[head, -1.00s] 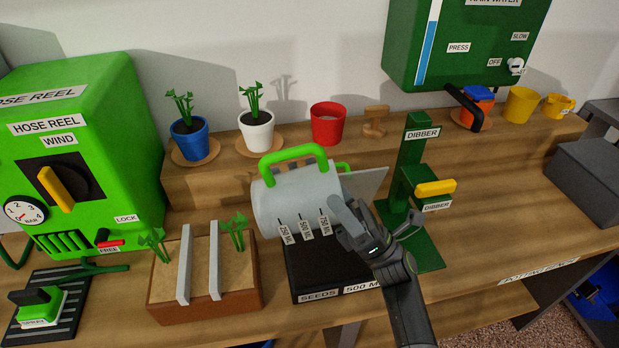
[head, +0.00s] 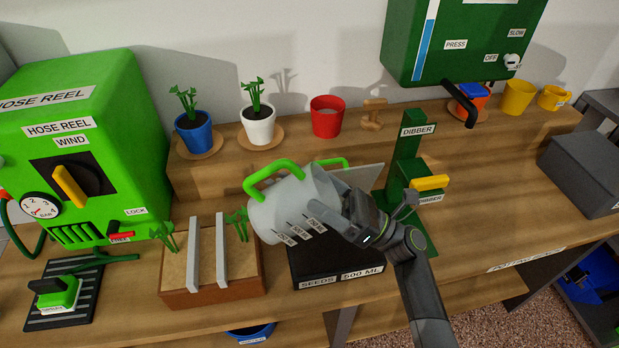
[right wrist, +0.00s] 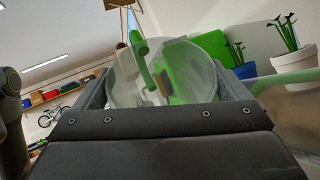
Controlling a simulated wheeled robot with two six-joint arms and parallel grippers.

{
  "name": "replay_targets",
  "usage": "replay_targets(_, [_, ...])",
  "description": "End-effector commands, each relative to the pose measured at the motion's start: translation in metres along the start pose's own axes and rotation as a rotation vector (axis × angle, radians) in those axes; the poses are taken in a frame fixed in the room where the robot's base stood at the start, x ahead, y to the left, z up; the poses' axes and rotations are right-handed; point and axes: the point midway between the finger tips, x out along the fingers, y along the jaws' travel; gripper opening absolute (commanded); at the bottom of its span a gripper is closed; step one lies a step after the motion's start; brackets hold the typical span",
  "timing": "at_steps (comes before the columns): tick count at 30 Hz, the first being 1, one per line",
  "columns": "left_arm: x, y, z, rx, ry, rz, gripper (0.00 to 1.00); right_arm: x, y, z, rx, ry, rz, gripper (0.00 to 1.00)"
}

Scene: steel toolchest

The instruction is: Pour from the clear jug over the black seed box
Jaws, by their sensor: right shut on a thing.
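The clear jug (head: 285,205) with a green handle (head: 272,172) is held over the left part of the black seed box (head: 335,270). The jug lies tilted, its 250 ML end low at the left and its other end higher at the right. It also shows large in the right wrist view (right wrist: 180,80). My right gripper (head: 345,210) is shut on the jug at its right side. The box's front reads SEEDS and 500 ML; the jug and gripper hide much of its top. I cannot tell whether liquid is in the jug or flowing. My left gripper is not in view.
A planter tray (head: 212,290) with seedlings stands left of the seed box. The green dibber stand (head: 408,180) is close behind my right arm. Pots, including a red one (head: 327,118), line the back shelf.

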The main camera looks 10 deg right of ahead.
Motion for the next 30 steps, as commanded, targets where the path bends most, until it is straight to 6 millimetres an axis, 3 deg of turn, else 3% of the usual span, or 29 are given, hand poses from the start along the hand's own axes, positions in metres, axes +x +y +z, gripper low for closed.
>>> replay_targets(4, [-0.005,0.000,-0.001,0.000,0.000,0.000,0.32,0.002,0.001,0.002,-0.006,0.013,-0.001,0.67])
replay_targets(21, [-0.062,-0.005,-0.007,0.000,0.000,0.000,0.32,0.010,0.003,-0.007,-0.106,0.278,-0.042,0.67])
replay_targets(30, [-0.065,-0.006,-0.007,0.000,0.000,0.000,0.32,0.008,0.001,-0.013,-0.120,0.314,-0.048,0.67])
